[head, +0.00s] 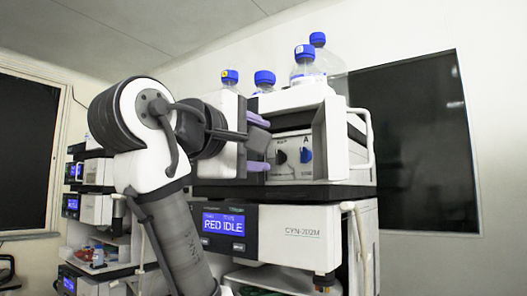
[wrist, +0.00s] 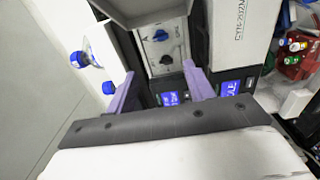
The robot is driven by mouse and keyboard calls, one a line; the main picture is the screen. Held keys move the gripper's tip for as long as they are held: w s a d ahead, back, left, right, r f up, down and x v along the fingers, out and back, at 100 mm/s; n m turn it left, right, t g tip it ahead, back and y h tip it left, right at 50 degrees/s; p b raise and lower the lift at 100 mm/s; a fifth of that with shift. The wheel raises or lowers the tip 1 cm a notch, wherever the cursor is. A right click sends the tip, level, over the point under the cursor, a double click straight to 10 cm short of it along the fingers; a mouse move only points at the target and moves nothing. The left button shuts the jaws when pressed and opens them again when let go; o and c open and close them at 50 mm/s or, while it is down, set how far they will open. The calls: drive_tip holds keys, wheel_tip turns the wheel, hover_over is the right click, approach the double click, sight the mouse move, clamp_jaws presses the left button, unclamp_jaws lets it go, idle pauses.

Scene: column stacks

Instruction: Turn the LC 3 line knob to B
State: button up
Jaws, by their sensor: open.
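A recessed pale panel (head: 295,172) in the upper module carries a black knob (head: 281,157) and, to its right, a blue knob (head: 306,155) with a letter A above it. The wrist view shows the same blue knob (wrist: 160,35) and black knob (wrist: 166,60). The small labels are too blurred to tell which knob is LC 3. My gripper (head: 264,143) is open, its purple fingers apart and empty, at the left of the recess. In the wrist view my gripper (wrist: 161,76) has the black knob beyond the gap between its fingers, apart from them.
White housing walls (head: 333,138) frame the recess, with a white tube (head: 362,150) at its right. Blue-capped bottles (head: 304,68) stand on top. Below is a module with a blue display (head: 223,223) reading RED IDLE. Another stack (head: 93,190) stands at left.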

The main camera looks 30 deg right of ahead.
drive_tip(key=p, duration=0.5)
approach(302, 155)
drive_tip(key=x, duration=0.7)
drive_tip(key=shift+r, duration=0.15)
drive_tip(key=shift+p+x, duration=0.35)
drive_tip(key=shift+x, duration=0.4)
drive_tip(key=c, duration=1)
